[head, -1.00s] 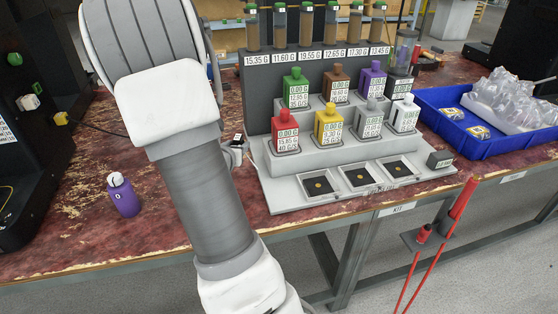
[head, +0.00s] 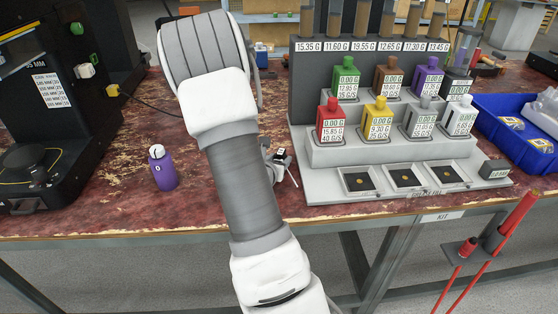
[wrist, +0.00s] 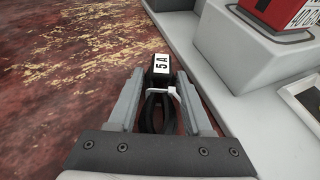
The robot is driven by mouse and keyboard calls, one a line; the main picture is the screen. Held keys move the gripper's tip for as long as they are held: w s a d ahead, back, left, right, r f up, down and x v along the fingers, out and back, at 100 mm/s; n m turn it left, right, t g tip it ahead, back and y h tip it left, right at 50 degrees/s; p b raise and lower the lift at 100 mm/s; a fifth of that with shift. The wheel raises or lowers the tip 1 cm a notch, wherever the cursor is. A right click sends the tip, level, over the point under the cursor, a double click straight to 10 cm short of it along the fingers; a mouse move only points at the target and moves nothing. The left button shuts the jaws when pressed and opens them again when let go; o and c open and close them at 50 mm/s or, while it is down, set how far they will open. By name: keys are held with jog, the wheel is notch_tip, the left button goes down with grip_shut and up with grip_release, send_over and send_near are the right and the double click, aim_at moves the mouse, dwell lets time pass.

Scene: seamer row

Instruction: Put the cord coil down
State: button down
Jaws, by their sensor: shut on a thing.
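The cord coil (wrist: 158,112) is a bundle of black loops with a white tie and a black-and-white plug end marked 5A. In the wrist view it sits between the fingers of my gripper (wrist: 161,78), which is shut on it. In the head view only the coil's top end (head: 281,155) shows beside my arm, left of the stepped grey stand. The coil is above the worn red tabletop (wrist: 70,75); I cannot tell whether it touches it. Much of my gripper is hidden behind my arm in the head view.
The grey stand (head: 330,190) with colored bottles is close on the right. A purple bottle (head: 163,170) stands to the left, near a black machine (head: 60,110). A blue tray (head: 505,135) lies at the far right. Tabletop between purple bottle and stand looks mostly clear.

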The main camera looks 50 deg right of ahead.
jog(key=shift+f, duration=0.2)
jog(key=shift+c, duration=1.6)
grip_release()
jog(key=shift+r, duration=0.1)
jog(key=shift+r, duration=0.2)
jog(key=p+v, duration=0.2)
jog(key=v, duration=0.7)
jog(key=shift+r+p, duration=0.15)
jog(key=shift+p, duration=0.15)
jog(key=shift+s+a+r+p, duration=0.15)
jog(key=shift+a+r+p, duration=0.05)
jog(key=shift+p, duration=0.45)
jog(key=p, duration=0.3)
jog(key=shift+s+a+r, duration=0.15)
jog(key=shift+a, duration=0.25)
jog(key=a+p, duration=0.1)
jog(key=p, duration=0.2)
jog(key=shift+s+r, duration=0.1)
jog(key=shift+s, duration=0.25)
